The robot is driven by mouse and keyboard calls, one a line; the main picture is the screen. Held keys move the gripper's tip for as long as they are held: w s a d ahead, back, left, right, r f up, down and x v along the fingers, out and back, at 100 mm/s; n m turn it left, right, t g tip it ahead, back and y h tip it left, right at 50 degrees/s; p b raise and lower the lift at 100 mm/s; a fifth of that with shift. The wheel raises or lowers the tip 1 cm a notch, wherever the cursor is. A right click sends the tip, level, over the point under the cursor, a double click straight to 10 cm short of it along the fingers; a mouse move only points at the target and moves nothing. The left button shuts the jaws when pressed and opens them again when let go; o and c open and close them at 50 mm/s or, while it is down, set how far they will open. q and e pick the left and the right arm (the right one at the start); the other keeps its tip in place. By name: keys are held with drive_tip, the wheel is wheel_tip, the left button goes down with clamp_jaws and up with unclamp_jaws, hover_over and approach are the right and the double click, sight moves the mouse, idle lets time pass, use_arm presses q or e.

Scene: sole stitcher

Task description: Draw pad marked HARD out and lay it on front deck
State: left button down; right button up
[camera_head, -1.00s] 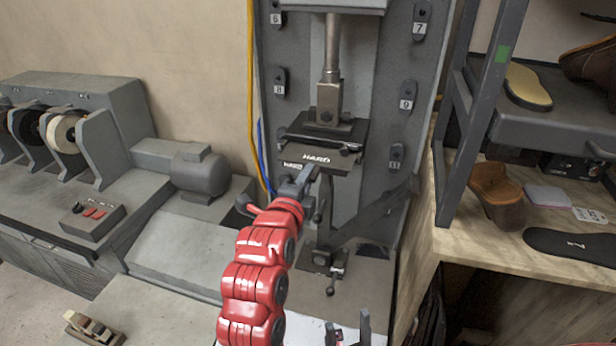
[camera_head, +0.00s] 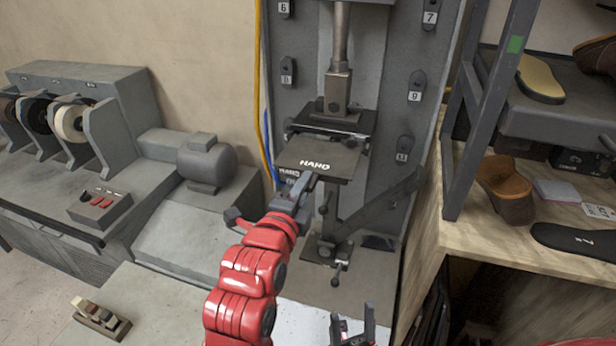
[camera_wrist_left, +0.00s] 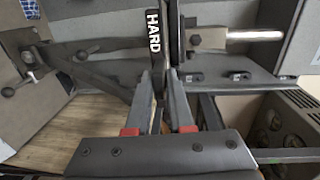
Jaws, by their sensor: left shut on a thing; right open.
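The dark pad (camera_head: 338,165) has white HARD lettering on its top and a label on its front edge. It juts forward from the press (camera_head: 338,88), level, with its back end near the clamp plates. My left gripper (camera_head: 298,192) is shut on the pad's front edge. In the left wrist view the pad's HARD edge (camera_wrist_left: 153,48) lies between the fingertips of the left gripper (camera_wrist_left: 165,82). My right gripper (camera_head: 352,328) is open and empty at the bottom of the head view, well below the pad. A flat pale surface (camera_head: 308,318) lies in front of the press.
A lever arm (camera_head: 375,208) and a knobbed screw (camera_head: 336,275) are below the pad. Numbered hooks (camera_head: 414,85) line the press column. A wooden bench (camera_head: 480,245) with shoes stands right; a grinding machine (camera_head: 80,95) stands left.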

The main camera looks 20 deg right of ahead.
use_arm(q)
drive_tip(key=p+v, duration=0.4)
drive_tip(key=p, duration=0.8)
drive_tip(key=shift+f, duration=0.1)
idle(0.6)
